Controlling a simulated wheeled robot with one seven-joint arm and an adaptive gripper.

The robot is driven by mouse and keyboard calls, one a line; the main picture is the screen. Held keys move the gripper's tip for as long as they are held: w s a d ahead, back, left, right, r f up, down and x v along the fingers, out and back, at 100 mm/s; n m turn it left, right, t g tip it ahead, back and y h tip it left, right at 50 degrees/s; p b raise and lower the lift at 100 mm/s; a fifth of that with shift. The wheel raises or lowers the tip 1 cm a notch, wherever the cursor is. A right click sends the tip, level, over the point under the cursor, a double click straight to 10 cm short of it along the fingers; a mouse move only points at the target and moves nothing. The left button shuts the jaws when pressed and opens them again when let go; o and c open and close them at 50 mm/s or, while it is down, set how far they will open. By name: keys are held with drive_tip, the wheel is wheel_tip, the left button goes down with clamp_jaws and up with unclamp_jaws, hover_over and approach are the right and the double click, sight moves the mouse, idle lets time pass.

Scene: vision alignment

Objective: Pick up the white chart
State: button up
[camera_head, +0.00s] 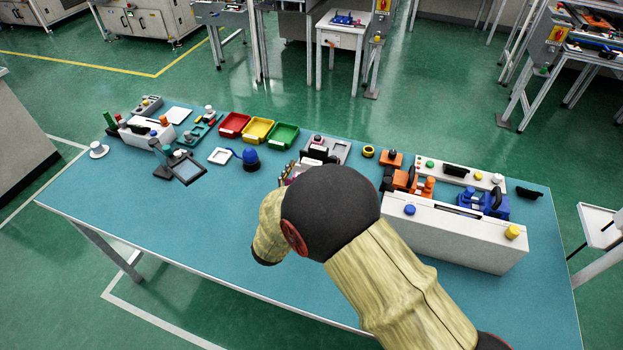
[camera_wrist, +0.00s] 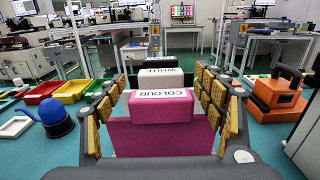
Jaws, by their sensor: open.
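The white chart (camera_wrist: 158,80) is a block with a label reading WHITE, in the middle of the wrist view. It stands behind a pink chart (camera_wrist: 160,108) labelled COLOUR, which hides its lower part. A dark chart (camera_wrist: 150,52) stands behind the white one. My gripper (camera_wrist: 161,82) is open, its yellow-padded fingers at the left and right of the charts in the picture. I cannot tell whether any pad touches one. In the head view my arm hides most of the charts and the gripper.
A blue dome-shaped object (camera_head: 251,160) is left of the gripper, with red (camera_head: 234,124), yellow (camera_head: 257,130) and green bins (camera_head: 283,136) behind. An orange device (camera_wrist: 277,98) and a long white box (camera_head: 455,240) are at right. The table front-left (camera_head: 150,215) is clear.

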sight(310, 165)
drive_tip(key=x, duration=0.3)
drive_tip(key=shift+b, duration=0.35)
drive_tip(key=c, duration=0.3)
drive_tip(key=c, duration=1.4)
